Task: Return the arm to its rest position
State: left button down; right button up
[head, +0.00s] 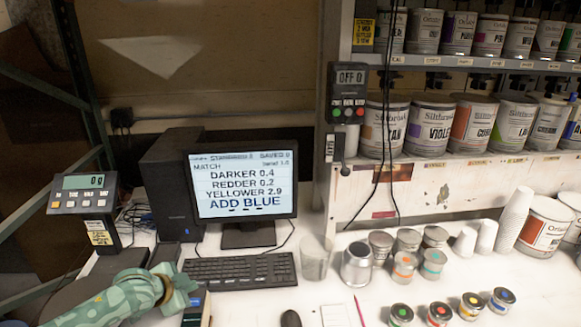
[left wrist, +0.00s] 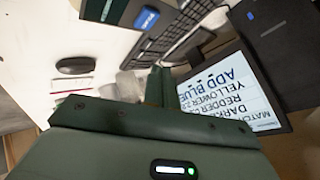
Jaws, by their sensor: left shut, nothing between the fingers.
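My left arm, green, comes in at the lower left of the head view. My left gripper (head: 180,284) is above the desk beside the left end of the keyboard (head: 240,270), close to a small dark device with a blue part (head: 196,306). In the left wrist view its fingers (left wrist: 160,84) are together with nothing between them, and the monitor (left wrist: 235,92) and keyboard (left wrist: 185,35) lie beyond them. My right gripper is in neither view.
A scale with a raised display (head: 85,192) stands at the left, next to a black computer tower (head: 170,185). A mouse (head: 291,318), a clear cup (head: 315,258) and several small cans (head: 357,264) are on the white desk. A can rack (head: 460,168) fills the right.

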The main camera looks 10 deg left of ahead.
pick_arm(q)
jog(key=s+d+f, duration=0.1)
jog(key=s+d, duration=1.1)
jog(key=s, duration=0.1)
jog(key=s+a+r+n+g+y, duration=0.1)
jog(key=s+a+r+n+y, duration=0.15)
jog(key=s+a, duration=0.35)
jog(key=s+a+r+n+g+y, duration=0.1)
jog(key=s+a+r+n+y, duration=0.2)
jog(key=s, duration=0.5)
jog(key=s+d+f+g+h+b, duration=0.15)
jog(key=f+b, duration=0.25)
jog(key=f, duration=1.3)
jog(key=s+d+f+g+b, duration=0.1)
jog(key=d+f+b, duration=0.25)
jog(key=f, duration=1.35)
jog(key=s+f+n+g+h+b, duration=0.1)
jog(key=s+f+b, duration=0.3)
jog(key=s+f, duration=0.6)
jog(key=s+f+n+g+h+b, duration=0.1)
jog(key=s+f+b, duration=0.4)
jog(key=s+f, duration=0.6)
notch_tip(320, 180, down, 5)
jog(key=shift+s+a+r+g, duration=0.1)
jog(key=shift+s+a+g, duration=0.2)
jog(key=shift+g, duration=0.35)
